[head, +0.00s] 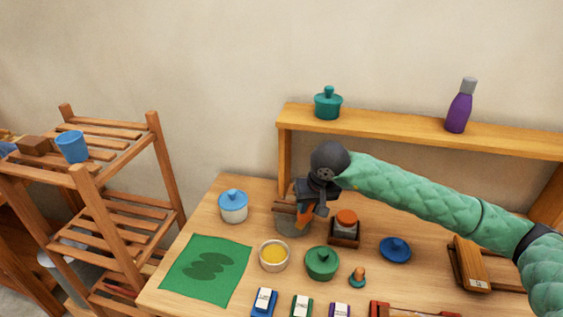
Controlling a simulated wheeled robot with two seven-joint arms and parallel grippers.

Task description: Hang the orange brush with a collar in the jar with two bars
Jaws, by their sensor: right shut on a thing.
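The orange brush (304,216) is partly hidden by my right gripper (309,204), which is shut on it. The brush's lower part is at the mouth of the jar with two bars (293,228). The jar is grey and see-through, with brown bars across its top. My gripper is above the jar's right side. I cannot tell whether the brush's collar touches the bars. My left gripper is not in view.
Close to the jar stand a blue-lidded white jar (233,207), a bowl of yellow stuff (274,256), a green lidded pot (322,263) and an orange-topped jar in a brown tray (345,228). A wooden shelf (420,133) stands behind. A green mat (208,268) lies left.

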